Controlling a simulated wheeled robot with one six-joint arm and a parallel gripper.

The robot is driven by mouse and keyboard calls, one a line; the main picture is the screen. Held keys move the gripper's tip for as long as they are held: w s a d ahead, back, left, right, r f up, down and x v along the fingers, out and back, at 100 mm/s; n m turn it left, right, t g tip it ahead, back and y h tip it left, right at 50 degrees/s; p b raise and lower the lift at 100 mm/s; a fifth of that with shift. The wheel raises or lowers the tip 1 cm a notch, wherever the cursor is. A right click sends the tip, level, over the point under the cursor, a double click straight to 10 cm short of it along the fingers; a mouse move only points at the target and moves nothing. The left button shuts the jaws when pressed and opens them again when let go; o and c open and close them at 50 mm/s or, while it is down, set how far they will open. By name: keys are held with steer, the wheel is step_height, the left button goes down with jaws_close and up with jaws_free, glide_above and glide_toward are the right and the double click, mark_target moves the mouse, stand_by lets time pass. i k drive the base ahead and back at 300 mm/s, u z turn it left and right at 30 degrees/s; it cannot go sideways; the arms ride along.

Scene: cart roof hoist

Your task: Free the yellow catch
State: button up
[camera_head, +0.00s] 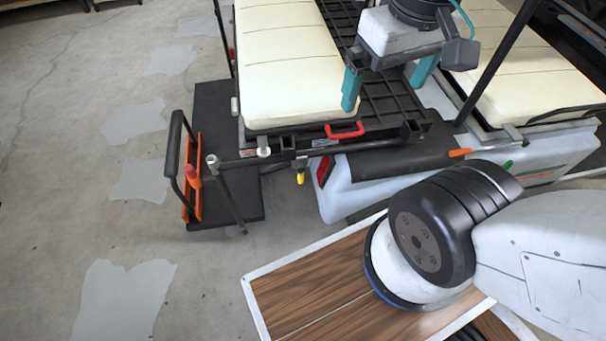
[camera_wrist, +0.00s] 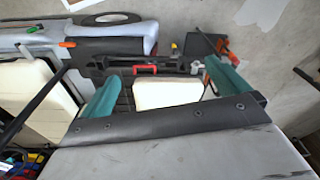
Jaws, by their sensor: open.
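The yellow catch (camera_head: 300,178) is a small tab hanging below the dark front rail of the cart, left of the red tail light. In the wrist view it is a small yellow spot (camera_wrist: 173,45) beyond the rail. My gripper (camera_head: 388,84) is open, its two teal fingers spread above the cream seat and the black rack. It is well up and to the right of the catch, not touching it. In the wrist view the open fingers (camera_wrist: 163,86) frame part of a cream seat. Nothing is held between them.
A red handle (camera_head: 345,130) sits on the rail near the catch. An orange lever (camera_head: 460,152) and a green one (camera_head: 507,165) are further right. A black handle frame with an orange panel (camera_head: 193,195) stands left. Open concrete floor (camera_head: 60,200) lies further left.

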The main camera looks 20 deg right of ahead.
mark_target(300, 167)
steer(key=u, duration=2.9)
steer(key=i, duration=0.6)
steer(key=z, duration=2.35)
